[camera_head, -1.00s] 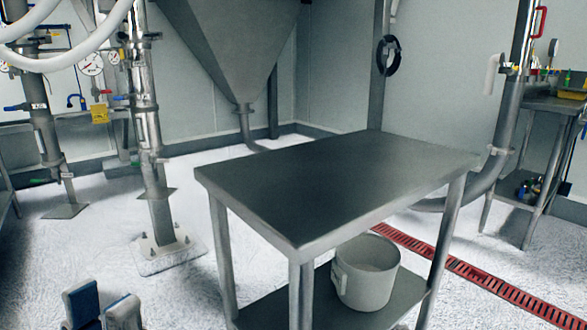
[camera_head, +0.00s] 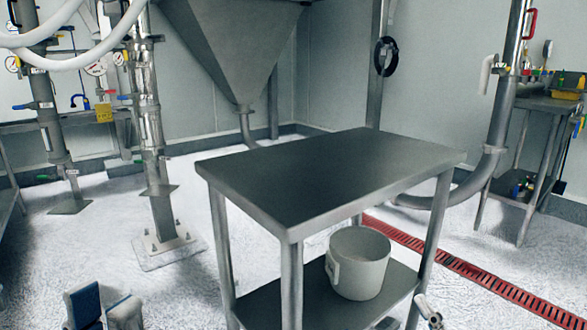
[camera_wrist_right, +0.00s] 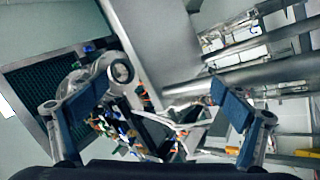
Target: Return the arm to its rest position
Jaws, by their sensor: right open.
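My left gripper (camera_head: 104,312) is at the bottom left corner of the head view. Its two blue-padded fingertips stand apart with nothing seen between them. A small part of my right arm's end (camera_head: 430,312) shows at the bottom of the head view, right of the table's lower shelf. In the right wrist view my right gripper (camera_wrist_right: 168,100) is open, its blue-padded fingers wide apart. No object is held between them. Most of both arms is out of view.
A steel table (camera_head: 330,180) stands in the middle with a bare top. A white bucket (camera_head: 357,265) sits on its lower shelf. A steel hopper (camera_head: 235,50) and pipes stand behind. A red floor grate (camera_head: 450,258) runs right. A side bench (camera_head: 545,103) holds small items.

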